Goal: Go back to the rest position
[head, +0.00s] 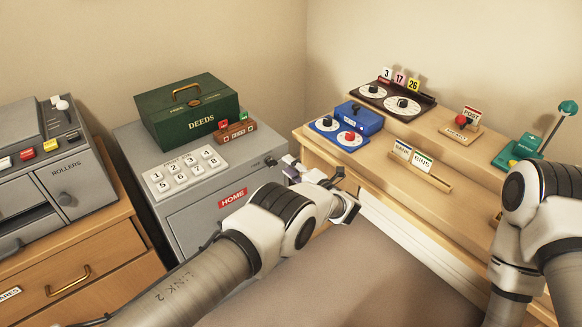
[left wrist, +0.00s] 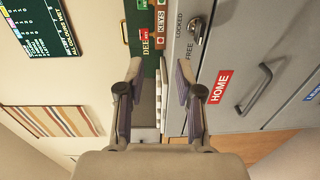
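My left gripper (head: 313,173) is in the middle of the head view, near the right front of the grey cabinet (head: 185,215). In the left wrist view its two fingers (left wrist: 160,70) stand well apart with nothing between them that touches them, so it is open and empty. The cabinet carries a red HOME label (head: 233,197), which also shows in the left wrist view (left wrist: 220,85). My right arm comes in at the right edge of the head view, but its gripper is out of view.
A green DEEDS box (head: 188,105), a brown key block (head: 236,132) and a numbered keypad (head: 186,172) sit on the cabinet. A wooden desk (head: 390,155) at right holds a blue dial box (head: 355,118) and small stands. A ROLLERS machine (head: 75,170) is at left.

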